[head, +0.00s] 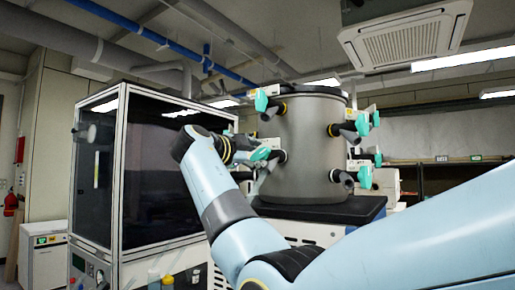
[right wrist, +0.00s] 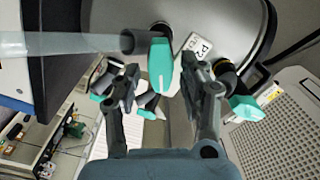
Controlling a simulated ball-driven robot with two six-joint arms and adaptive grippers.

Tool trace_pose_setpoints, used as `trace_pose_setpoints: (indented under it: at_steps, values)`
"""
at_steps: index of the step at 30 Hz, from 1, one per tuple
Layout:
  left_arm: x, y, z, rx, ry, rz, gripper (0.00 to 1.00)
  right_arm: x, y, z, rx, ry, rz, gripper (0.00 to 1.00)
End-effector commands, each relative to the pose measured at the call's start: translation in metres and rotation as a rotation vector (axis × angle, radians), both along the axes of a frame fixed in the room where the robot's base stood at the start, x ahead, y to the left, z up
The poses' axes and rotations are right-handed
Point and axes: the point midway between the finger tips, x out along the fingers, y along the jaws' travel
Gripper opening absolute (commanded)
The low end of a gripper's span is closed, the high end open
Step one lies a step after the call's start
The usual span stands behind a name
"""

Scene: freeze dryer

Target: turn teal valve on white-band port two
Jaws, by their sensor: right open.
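The grey drum (head: 312,140) carries several ports with teal valves. In the right wrist view, a teal valve (right wrist: 161,62) with a pale line on it stands between the fingers of my right gripper (right wrist: 160,82). A label reading P2 (right wrist: 199,46) is on the drum beside it. The fingers are open, one on each side of the valve; I cannot tell whether they touch it. In the head view, my right gripper (head: 254,150) is at the drum's lower left port, partly covering its teal valve (head: 261,154). The port's band colour is not clear. My left gripper is not in view.
Another teal valve (right wrist: 245,107) with a yellow-banded port is close to the right finger. A teal valve (head: 261,101) sits above my gripper in the head view. A glass-fronted cabinet (head: 150,170) stands left of the drum. A pale translucent tube (right wrist: 70,43) crosses at upper left.

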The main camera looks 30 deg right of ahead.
Motion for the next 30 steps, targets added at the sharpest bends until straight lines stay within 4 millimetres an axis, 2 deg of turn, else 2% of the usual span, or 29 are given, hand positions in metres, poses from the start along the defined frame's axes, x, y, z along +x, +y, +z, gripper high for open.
trace_pose_setpoints:
  at_steps: [6, 12, 22, 30]
  values:
    - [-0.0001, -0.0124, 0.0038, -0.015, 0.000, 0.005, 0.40, 0.0042, -0.0103, 0.0000, -0.001, 0.000, 0.001, 0.42]
    - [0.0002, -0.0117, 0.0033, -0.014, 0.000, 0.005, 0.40, 0.0042, -0.0102, -0.0006, 0.000, 0.000, 0.000, 0.42]
    - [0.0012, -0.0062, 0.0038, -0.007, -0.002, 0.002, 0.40, 0.0041, -0.0099, -0.0005, 0.000, 0.000, 0.000, 0.00]
    - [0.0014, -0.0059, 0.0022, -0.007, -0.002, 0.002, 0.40, 0.0040, -0.0098, -0.0010, -0.003, 0.008, 0.000, 0.00]
